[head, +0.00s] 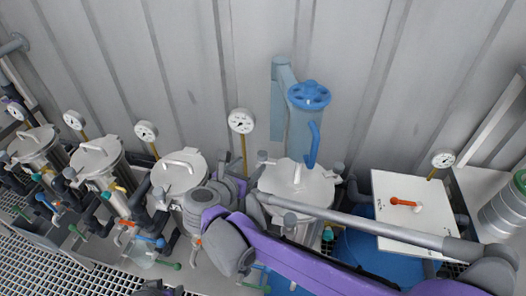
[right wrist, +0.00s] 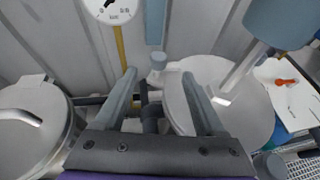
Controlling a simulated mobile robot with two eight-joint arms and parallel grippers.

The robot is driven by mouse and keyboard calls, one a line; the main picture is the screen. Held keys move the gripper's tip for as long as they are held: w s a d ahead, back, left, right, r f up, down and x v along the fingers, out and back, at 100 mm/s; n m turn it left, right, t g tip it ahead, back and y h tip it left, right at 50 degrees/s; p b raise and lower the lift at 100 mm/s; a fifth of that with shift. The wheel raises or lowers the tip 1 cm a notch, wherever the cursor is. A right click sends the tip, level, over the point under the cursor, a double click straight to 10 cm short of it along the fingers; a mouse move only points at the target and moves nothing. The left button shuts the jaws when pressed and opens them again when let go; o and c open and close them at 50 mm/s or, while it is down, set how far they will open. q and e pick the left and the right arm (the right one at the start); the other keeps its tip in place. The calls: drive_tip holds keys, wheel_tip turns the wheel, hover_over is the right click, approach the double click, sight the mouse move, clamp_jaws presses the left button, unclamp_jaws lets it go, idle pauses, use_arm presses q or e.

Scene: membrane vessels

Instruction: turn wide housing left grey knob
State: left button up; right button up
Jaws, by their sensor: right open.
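The wide housing (head: 300,180) is a pale round-lidded vessel with a bar handle, in the middle of the head view. Its left grey knob (head: 262,156) stands at the lid's back left edge. In the right wrist view the grey knob (right wrist: 158,62) shows beyond and between my fingertips, apart from them. The housing lid (right wrist: 245,115) lies to the right there, partly behind the right finger. My right gripper (head: 238,190) is open and empty, just left of the housing; its fingers (right wrist: 158,80) show in the wrist view. Only a dark piece, perhaps my left gripper (head: 158,290), shows at the bottom edge.
A blue-capped column (head: 309,95) with a blue handle rises behind the housing. A pressure gauge (head: 241,121) stands at its back left. A neighbouring vessel (head: 180,172) is close on the left. A white board with an orange-handled valve (head: 403,202) lies to the right.

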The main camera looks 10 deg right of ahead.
sight(262, 153)
drive_tip(key=x, duration=1)
drive_tip(key=shift+w+d, duration=0.15)
drive_tip(key=shift+w, duration=0.15)
clamp_jaws()
